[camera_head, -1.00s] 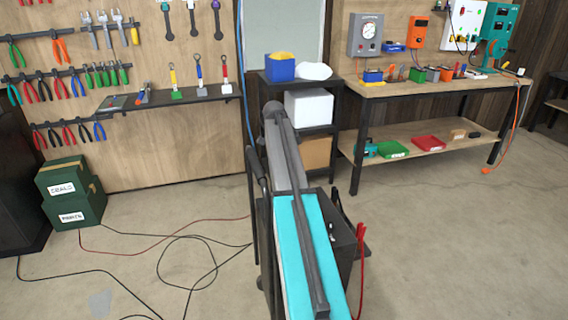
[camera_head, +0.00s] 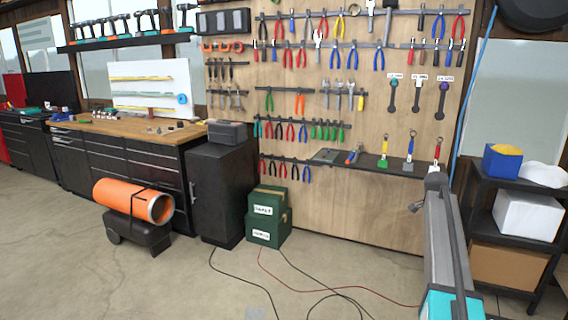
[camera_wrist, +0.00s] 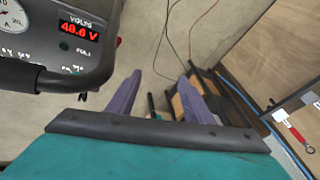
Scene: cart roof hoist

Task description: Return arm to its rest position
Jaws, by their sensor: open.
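My gripper (camera_wrist: 158,76) shows in the wrist view as two purple-grey fingers, spread apart with nothing between them. Bare floor and a dark shelf with brown boxes show beyond the fingers. In the head view, a long grey and teal structure (camera_head: 449,254) stands at the lower right. I cannot make out my gripper's fingers in the head view, nor tell the arm's full posture.
A dark panel with a red voltage readout (camera_wrist: 78,30) lies close, upper left of the fingers. The shelf rack (camera_head: 487,222) stands right of the grey structure. Green boxes (camera_head: 268,216) and an orange heater (camera_head: 133,200) stand left. Cables cross the otherwise open floor.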

